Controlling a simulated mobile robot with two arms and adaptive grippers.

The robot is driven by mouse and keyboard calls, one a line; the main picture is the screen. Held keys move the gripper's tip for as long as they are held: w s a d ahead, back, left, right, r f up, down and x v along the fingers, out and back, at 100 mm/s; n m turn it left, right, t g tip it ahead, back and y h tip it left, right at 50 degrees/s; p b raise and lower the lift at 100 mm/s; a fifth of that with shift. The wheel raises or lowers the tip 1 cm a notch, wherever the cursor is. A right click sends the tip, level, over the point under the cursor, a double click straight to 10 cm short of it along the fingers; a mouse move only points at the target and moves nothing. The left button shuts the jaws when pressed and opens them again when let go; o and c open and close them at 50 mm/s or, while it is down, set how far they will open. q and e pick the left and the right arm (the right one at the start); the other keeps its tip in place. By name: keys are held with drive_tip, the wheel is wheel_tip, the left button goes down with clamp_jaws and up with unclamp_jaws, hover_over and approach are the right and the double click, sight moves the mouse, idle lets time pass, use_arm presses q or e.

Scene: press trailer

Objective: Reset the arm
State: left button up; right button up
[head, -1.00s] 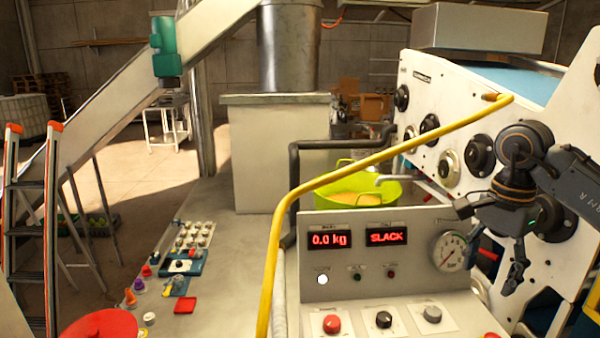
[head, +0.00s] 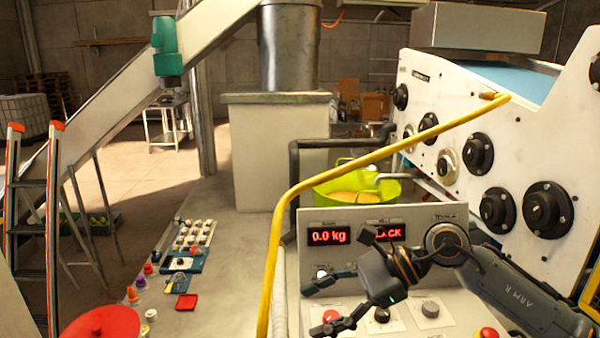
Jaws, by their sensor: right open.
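My right arm (head: 500,285) comes in from the lower right across the grey control panel (head: 350,212). My right gripper (head: 322,304) is open and empty, in front of the panel's left part. One finger is near the white round button and the other near the red knob (head: 331,316); I cannot tell whether either touches. The left display (head: 328,236) reads 0.0 kg. The right display (head: 391,233) is partly covered by my arm, with "ACK" showing. My left gripper is not in view.
A yellow rail (head: 388,152) runs around the panel. A black knob (head: 382,315), a grey knob (head: 430,309) and a red button (head: 487,333) sit on the panel's lower face. A green tub (head: 340,187) stands behind. The white press (head: 480,110) is at right.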

drive_tip(key=s+a+r+m+t+y, duration=0.2)
drive_tip(key=a+r+m+t+y, duration=0.1)
drive_tip(key=a+r+m+y, duration=0.45)
drive_tip(key=w+d+m+t+h, duration=0.2)
drive_tip(key=w+d+m+t, duration=0.3)
drive_tip(key=m+t, duration=1)
drive_tip(key=w+d+f+m+t+h, duration=0.1)
drive_tip(key=d+f+m+h, duration=1.1)
drive_tip(key=m, duration=0.7)
drive_tip(key=s+d+f+m+g+h, duration=0.4)
drive_tip(key=f+m, duration=0.2)
drive_tip(key=f, duration=0.3)
drive_tip(key=s+d+f+m+g+h, duration=0.15)
drive_tip(key=s+f+m+g, duration=0.25)
drive_tip(key=s+f+g, duration=0.55)
drive_tip(key=s+d+f+m+g, duration=0.2)
drive_tip(key=s+f+m, duration=0.35)
drive_tip(key=s, duration=0.85)
wheel_tip(320, 180, down, 34)
drive_tip(key=s+r+n+b, duration=0.1)
drive_tip(key=s+n+b, duration=0.1)
drive_tip(key=b, duration=0.4)
drive_tip(key=s+d+f+g+b, duration=0.2)
drive_tip(key=s+d+f+b, duration=0.1)
drive_tip(key=s+f, duration=1.3)
wheel_tip(320, 180, down, 5)
drive_tip(key=shift+s+r+b, duration=0.2)
drive_tip(key=shift+s+b, duration=0.05)
drive_tip(key=shift+b, duration=0.25)
